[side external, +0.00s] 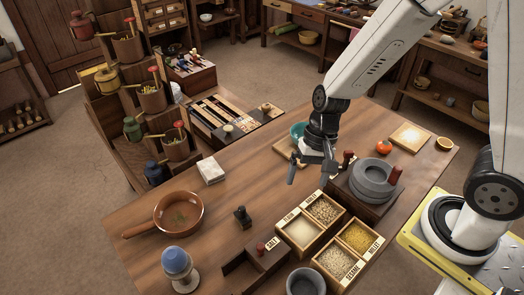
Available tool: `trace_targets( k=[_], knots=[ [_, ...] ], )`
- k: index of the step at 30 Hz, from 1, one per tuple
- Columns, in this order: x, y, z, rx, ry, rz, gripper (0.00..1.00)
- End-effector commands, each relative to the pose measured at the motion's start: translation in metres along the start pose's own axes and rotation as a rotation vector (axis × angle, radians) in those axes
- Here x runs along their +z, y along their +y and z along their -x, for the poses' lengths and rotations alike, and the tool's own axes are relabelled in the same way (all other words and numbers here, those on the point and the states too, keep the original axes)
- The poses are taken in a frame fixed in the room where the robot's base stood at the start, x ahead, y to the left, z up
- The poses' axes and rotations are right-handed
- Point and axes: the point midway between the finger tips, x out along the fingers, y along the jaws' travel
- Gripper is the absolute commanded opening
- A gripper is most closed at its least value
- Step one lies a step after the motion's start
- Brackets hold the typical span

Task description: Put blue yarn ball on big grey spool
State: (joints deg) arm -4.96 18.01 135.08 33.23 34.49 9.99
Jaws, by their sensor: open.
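I see no clear yarn ball. The nearest match is a blue rounded thing (175,260) at the table's front left, standing on a pale round foot. I cannot tell whether it is yarn. No plain spool shows either; a big grey round stepped thing (370,178), like a stone quern with a reddish handle, sits on a dark wooden base at the right. My gripper (311,175) is open and empty. It points down over the middle right of the table, left of the grey thing and far from the blue one.
Labelled wooden boxes of grain (301,231) stand front of my gripper. A brown pan (179,213), a white block (211,170), a dark stamp (242,217) and a grey cup (305,282) are on the table. A teal bowl (297,131) is behind my gripper.

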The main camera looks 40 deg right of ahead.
Motion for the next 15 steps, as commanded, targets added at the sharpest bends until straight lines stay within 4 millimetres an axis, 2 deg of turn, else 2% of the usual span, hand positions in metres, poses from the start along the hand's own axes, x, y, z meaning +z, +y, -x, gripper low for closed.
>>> trace_targets(
  k=[6, 10, 15],
  knots=[
    [-0.014, 0.036, 0.034, 0.099, 0.209, 0.311, 1.0],
    [-0.019, 0.05, 0.05, 0.154, 0.304, 0.465, 1.0],
    [-0.023, 0.059, 0.062, 0.198, 0.376, 0.587, 1.0]
  ],
)
